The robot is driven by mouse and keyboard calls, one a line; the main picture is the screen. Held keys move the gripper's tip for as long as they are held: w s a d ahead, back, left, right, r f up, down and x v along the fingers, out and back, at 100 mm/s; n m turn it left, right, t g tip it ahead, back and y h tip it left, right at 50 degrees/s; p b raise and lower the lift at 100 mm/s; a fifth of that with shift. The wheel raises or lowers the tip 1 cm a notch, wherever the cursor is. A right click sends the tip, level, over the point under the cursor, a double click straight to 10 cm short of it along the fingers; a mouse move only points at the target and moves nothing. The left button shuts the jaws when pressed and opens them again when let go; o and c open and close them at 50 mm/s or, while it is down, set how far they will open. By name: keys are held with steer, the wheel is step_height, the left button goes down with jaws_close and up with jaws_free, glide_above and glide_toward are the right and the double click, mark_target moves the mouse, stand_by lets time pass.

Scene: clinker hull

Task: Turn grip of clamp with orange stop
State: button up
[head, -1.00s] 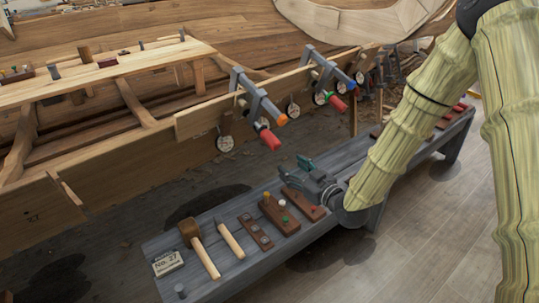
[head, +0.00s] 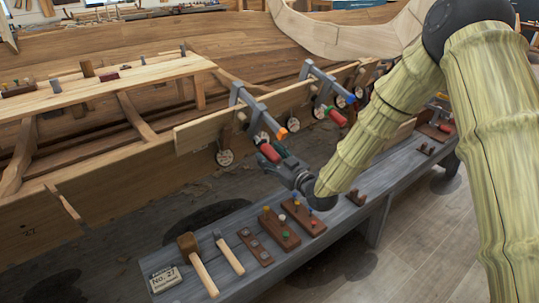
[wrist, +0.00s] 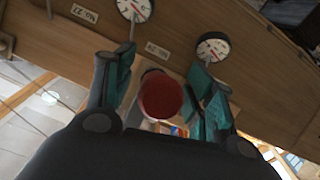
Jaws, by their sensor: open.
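The clamp with the orange stop (head: 293,124) is fixed over the plank edge of the hull in the head view. Its grey bar slopes down toward me, with the stop at the near end. Its red grip (head: 268,152) hangs below the bar. My gripper (head: 272,151) is open at that grip. In the wrist view, the round red end of the grip (wrist: 160,95) sits between my two teal-padded fingers (wrist: 163,92), with visible gaps at both sides. The fingers partly hide the grip in the head view.
A second clamp with a blue stop (head: 350,99) and red grip (head: 337,117) stands to the right. Round dials (head: 225,157) hang along the plank. Below, the grey bench (head: 335,218) holds a mallet (head: 197,262) and wooden blocks with pegs (head: 279,228).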

steer(key=shift+w+a, duration=0.35)
steer(key=c, duration=1)
steer(key=shift+c, duration=0.2)
